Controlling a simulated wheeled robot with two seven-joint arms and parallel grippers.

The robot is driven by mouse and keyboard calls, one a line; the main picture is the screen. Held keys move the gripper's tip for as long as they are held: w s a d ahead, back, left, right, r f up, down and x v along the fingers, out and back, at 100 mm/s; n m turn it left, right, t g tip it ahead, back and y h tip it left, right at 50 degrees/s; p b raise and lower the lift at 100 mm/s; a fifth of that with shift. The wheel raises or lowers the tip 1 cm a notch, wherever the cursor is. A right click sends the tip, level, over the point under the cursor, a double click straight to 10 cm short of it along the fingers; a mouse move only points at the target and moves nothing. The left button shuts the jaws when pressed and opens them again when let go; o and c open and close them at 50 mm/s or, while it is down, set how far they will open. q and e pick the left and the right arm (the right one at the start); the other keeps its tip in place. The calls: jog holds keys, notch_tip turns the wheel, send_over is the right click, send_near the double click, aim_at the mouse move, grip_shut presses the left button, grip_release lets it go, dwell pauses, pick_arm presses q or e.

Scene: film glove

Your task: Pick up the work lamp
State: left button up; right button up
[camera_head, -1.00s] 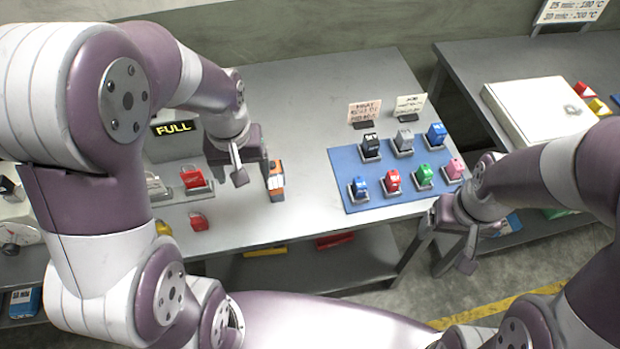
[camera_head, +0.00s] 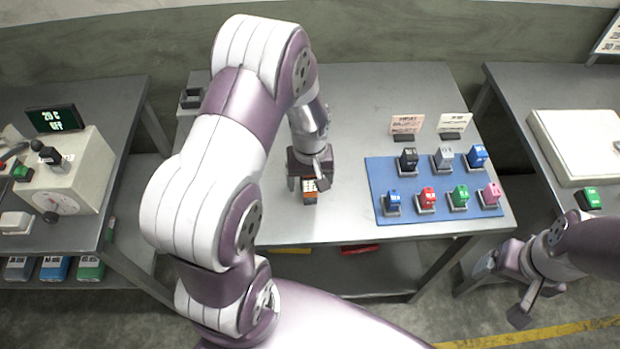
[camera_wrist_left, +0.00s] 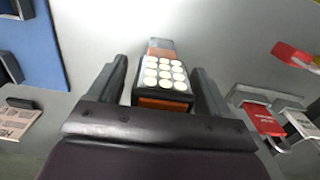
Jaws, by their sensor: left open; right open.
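The work lamp (camera_head: 310,191) is a small black and orange block lying on the grey middle table. In the left wrist view the lamp (camera_wrist_left: 163,76) shows a panel of round white lights, an orange end and a grey far end. My left gripper (camera_head: 308,183) is open over the lamp, hiding part of it in the head view. In the left wrist view its fingers (camera_wrist_left: 160,80) stand on either side of the lamp, with small gaps visible. My right gripper (camera_head: 503,290) is open and empty, low in front of the table's right side.
A blue mat (camera_head: 376,190) with several coloured blocks in holders lies right of the lamp. Two small sign cards (camera_head: 407,125) stand behind it. Red tags (camera_wrist_left: 263,119) show right of the lamp in the wrist view. The table between lamp and mat is clear.

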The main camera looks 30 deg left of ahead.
pick_arm(q)
jog(key=c, duration=1.3)
